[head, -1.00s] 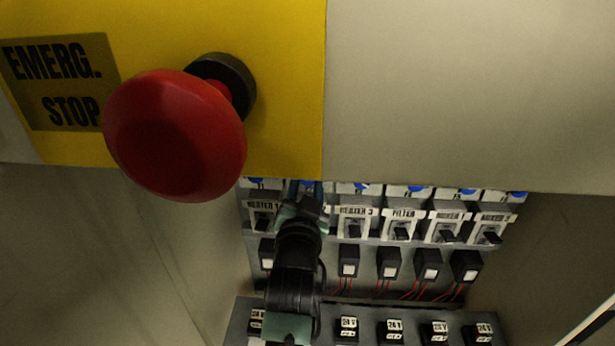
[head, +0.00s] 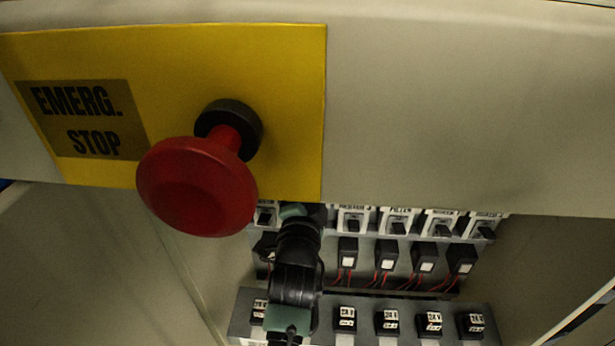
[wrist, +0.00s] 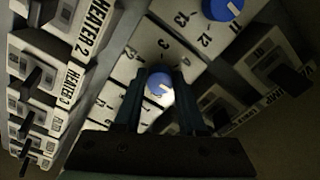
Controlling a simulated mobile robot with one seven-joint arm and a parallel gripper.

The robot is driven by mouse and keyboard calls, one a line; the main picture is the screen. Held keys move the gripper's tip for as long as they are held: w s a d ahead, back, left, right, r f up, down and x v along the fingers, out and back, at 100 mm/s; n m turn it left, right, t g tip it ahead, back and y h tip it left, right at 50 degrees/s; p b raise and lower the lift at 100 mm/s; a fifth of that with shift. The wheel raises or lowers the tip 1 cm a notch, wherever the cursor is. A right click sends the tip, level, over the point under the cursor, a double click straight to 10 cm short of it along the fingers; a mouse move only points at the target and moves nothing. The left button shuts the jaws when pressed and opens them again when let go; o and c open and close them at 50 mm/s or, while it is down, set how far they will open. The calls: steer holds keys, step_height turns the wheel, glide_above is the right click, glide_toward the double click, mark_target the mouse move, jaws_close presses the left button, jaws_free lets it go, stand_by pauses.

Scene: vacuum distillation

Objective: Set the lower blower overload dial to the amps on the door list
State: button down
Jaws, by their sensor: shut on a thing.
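In the wrist view, a small blue round dial (wrist: 159,84) with a pale pointer mark sits on a white module between the two fingertips of my gripper (wrist: 158,78). The gripper is shut on this dial. A "3" is readable on the scale above it; the other marks are partly hidden or blurred. I cannot tell from the labels whether this is the lower blower dial. A second blue dial (wrist: 222,8) at the top has "11", "12" and "13" beside it. In the head view, my arm reaches into the cabinet and the fingertips are hidden. No door list is readable.
A red emergency stop button (head: 196,187) on a yellow plate (head: 280,110) sticks out in front, above my arm. A row of labelled switches (head: 398,222), black blocks with red wires (head: 387,257) and "24 V" units (head: 388,321) line the cabinet to the right.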

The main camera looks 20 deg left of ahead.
stand_by(0.4)
steer(key=shift+c, duration=2.4)
jaws_free()
steer(key=v, duration=1.3)
